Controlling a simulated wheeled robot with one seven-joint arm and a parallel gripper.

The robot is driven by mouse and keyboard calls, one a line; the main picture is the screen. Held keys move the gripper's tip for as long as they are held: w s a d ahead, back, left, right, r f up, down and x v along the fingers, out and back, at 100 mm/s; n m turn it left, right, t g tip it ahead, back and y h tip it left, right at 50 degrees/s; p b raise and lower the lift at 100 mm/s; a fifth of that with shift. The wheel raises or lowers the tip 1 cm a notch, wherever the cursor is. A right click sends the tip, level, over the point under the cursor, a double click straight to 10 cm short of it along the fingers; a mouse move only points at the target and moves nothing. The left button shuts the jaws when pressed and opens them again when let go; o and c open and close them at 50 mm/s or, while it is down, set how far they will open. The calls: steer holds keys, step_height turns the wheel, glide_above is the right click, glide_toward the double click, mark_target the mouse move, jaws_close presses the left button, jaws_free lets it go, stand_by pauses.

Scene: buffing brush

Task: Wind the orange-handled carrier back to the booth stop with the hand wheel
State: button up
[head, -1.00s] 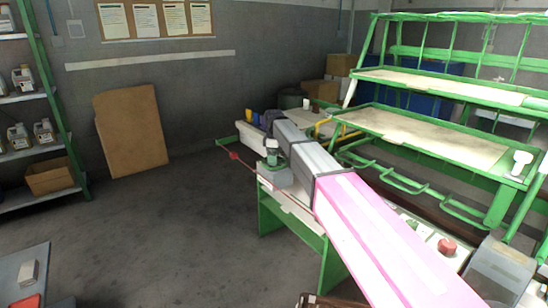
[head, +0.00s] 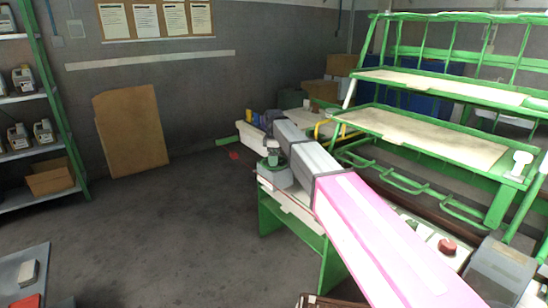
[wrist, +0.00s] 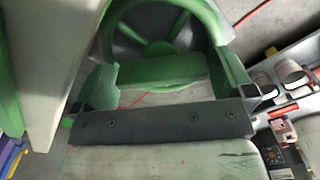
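A green hand wheel (wrist: 150,22) with spokes and a dark centre shows at the top of the wrist view, just beyond my fingers. My gripper (wrist: 168,80) has its two green-padded fingers wide apart, one at each side. A green flat part (wrist: 165,70) lies between or behind the pads; I cannot tell whether they touch it. In the head view my pink and grey arm reaches to the far end of the green-legged bench, above a round grey and green part (head: 275,172). My fingertips are hidden there. I cannot make out the orange-handled carrier.
A green rack (head: 430,135) with pale shelves stands on the right. A red knob (head: 447,246) sits on the bench near my arm. A brown board (head: 130,130) leans on the back wall. A shelf unit (head: 35,120) stands left. The middle floor is clear.

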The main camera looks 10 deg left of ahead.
step_height(320, 180, up, 11)
stand_by(0.5)
steer(key=shift+f, duration=0.1)
stand_by(1.0)
